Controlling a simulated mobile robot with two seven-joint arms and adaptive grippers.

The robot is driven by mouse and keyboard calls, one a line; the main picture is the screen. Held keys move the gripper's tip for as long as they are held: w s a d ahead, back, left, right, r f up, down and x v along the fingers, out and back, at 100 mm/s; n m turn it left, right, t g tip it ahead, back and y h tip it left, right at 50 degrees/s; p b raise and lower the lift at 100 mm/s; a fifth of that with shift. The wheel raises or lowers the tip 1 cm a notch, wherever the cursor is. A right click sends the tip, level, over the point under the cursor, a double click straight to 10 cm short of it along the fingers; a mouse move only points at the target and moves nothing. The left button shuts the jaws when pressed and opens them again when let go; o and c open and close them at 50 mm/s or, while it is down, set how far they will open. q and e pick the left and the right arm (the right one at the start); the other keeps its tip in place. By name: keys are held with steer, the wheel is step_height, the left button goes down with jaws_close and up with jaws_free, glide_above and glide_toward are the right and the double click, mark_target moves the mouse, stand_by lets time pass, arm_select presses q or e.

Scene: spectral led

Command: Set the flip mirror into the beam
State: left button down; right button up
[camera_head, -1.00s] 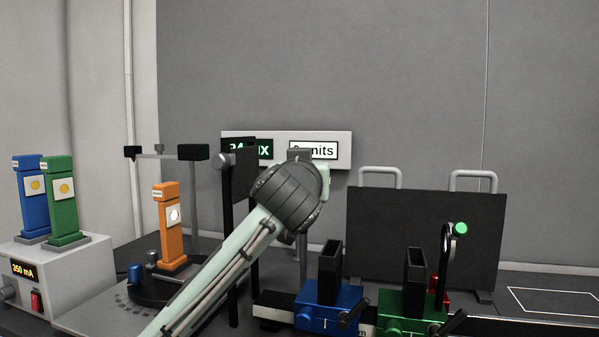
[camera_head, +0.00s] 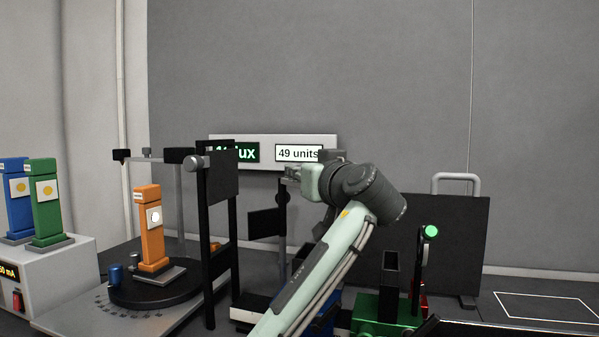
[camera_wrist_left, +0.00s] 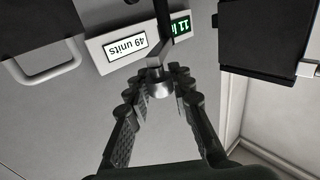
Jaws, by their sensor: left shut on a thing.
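The flip mirror appears to be the dark plate (camera_head: 266,223) on a slim black post (camera_head: 284,240) in the middle of the head view. The arm reaching up from the bottom is mine, and its left gripper (camera_head: 290,173) is at the top of that post. In the left wrist view the left gripper (camera_wrist_left: 160,88) is shut on a grey metal knob (camera_wrist_left: 160,80) at the end of the black post (camera_wrist_left: 164,20). The fingertips touch the knob from both sides. The mirror's face and exact angle to the beam cannot be told.
A tall black frame with a panel (camera_head: 222,176) stands just left of the post. An orange lamp (camera_head: 151,230) is on a round turntable (camera_head: 140,292). A wall display (camera_head: 265,140) reads "49 units". A green holder (camera_head: 380,308) and a dark screen (camera_head: 465,235) are right.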

arm_select(q)
steer(key=shift+d, duration=0.15)
steer(key=c, duration=1.3)
jaws_free()
arm_select(e)
steer(key=shift+d, duration=0.35)
arm_select(q)
steer(key=shift+s, duration=0.1)
steer(key=v, duration=1.2)
arm_select(e)
steer(key=shift+a, duration=0.1)
